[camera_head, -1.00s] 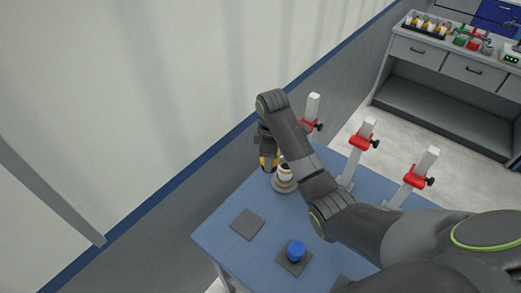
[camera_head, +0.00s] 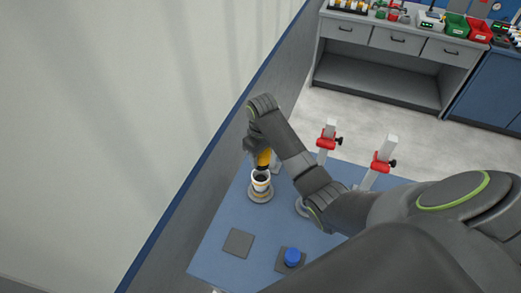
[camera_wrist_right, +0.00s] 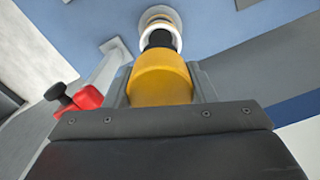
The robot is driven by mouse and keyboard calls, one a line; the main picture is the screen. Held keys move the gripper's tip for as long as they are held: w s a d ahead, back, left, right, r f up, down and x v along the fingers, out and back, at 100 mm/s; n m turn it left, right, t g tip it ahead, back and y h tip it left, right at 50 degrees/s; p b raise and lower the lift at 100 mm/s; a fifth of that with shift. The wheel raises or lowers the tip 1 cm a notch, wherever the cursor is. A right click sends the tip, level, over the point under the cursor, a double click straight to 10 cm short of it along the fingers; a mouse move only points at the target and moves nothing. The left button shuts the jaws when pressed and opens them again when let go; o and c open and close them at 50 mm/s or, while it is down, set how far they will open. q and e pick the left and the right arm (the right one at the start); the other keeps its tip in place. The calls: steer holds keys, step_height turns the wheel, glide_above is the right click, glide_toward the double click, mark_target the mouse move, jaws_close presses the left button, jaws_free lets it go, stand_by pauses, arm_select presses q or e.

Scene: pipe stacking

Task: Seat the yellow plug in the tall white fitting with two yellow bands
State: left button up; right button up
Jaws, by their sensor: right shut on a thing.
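The yellow plug (camera_head: 264,158) is held in my right gripper (camera_head: 259,158), which is shut on it. In the right wrist view the plug (camera_wrist_right: 160,78) sits between the fingers, with a black end pointing at the fitting. The white fitting (camera_head: 261,183) stands upright on a round grey base on the blue table. Its dark open top shows in the head view, just below the plug. In the wrist view the fitting's white rim (camera_wrist_right: 176,38) lies behind the plug's black end. Whether that end is inside the opening or apart from it, I cannot tell. My left gripper is out of view.
A blue cap (camera_head: 292,256) sits on a dark square pad near the table's front. Another dark pad (camera_head: 238,242) is empty. White posts with red clamps (camera_head: 327,142) (camera_head: 381,165) stand along the right side. A wall runs close along the table's left.

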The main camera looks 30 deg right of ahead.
mark_target(261, 164)
step_height(261, 164, down, 3)
steer(key=shift+w+a+r, duration=0.1)
steer(key=shift+a, duration=0.05)
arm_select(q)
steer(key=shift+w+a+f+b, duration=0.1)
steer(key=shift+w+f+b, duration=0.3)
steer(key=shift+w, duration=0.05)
arm_select(e)
steer(key=shift+f, duration=0.95)
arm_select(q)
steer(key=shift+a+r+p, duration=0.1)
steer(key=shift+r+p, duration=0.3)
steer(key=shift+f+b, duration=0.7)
arm_select(e)
steer(key=shift+f, duration=1.6)
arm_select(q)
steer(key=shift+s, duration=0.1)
arm_select(e)
steer(key=o, duration=1.1)
